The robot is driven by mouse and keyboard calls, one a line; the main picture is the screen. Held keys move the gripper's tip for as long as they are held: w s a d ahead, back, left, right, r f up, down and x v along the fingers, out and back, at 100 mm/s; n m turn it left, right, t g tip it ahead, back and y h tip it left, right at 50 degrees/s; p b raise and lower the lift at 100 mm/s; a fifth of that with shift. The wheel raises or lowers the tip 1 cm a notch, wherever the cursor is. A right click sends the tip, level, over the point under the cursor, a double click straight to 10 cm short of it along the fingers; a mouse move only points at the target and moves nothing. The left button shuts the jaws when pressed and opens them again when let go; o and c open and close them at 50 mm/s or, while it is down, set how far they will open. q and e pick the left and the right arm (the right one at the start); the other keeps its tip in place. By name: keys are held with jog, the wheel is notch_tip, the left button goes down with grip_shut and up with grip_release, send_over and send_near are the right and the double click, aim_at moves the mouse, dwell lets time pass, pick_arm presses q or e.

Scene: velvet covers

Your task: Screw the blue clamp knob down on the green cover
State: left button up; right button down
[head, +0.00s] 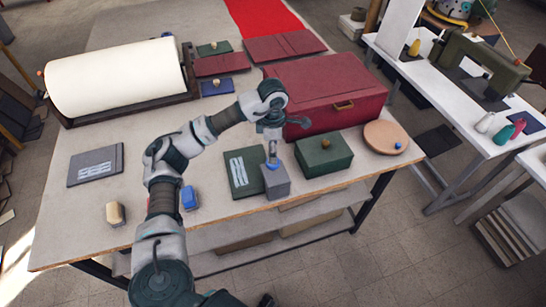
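A flat dark green cover (239,181) with white stripes lies near the table's front edge. A grey block (276,186) stands at its right side, overlapping it in the picture. I cannot tell whether it rests on the cover. A blue knob (272,166) sits on top of the block. My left gripper (272,154) points down right above the blue knob. Its fingers are too small to tell whether they are open or touch the knob. My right gripper is not in view.
A green box (324,155) with a brass knob and a large red chest (330,88) stand close by on the right. A round wooden board (382,138) carries another blue knob.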

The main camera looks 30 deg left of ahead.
pick_arm(q)
notch_tip(320, 180, up, 6)
jog(key=shift+d+r, duration=0.15)
dwell(0.6)
